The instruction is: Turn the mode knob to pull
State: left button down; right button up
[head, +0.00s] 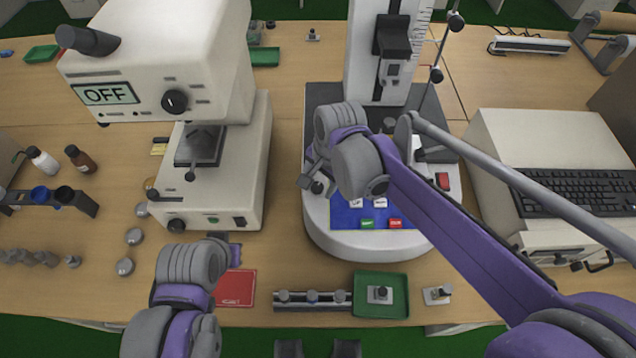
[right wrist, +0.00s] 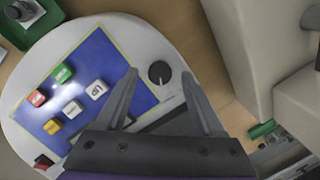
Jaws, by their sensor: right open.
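The mode knob is most likely the round black knob (right wrist: 159,72) on the white base of the test stand (head: 345,243), beside the blue button panel (right wrist: 115,65). It also shows in the head view (head: 317,187), partly crowded by my right gripper (head: 311,182). In the right wrist view my right gripper (right wrist: 160,78) is open and empty. The knob shows between its fingertips, and I cannot tell whether they touch it. Its marker and any labels are too small to read. My left wrist is at the lower left of the head view; its fingers cannot be made out.
A white machine (head: 255,150) with an OFF display stands to the left. A keyboard (head: 575,190) and a white box are at the right. A red card (head: 235,288), a grey rack (head: 312,301) and a green tray (head: 363,308) lie along the front edge.

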jog(key=shift+w+a+f, duration=0.1)
jog(key=shift+f, duration=0.55)
grip_shut()
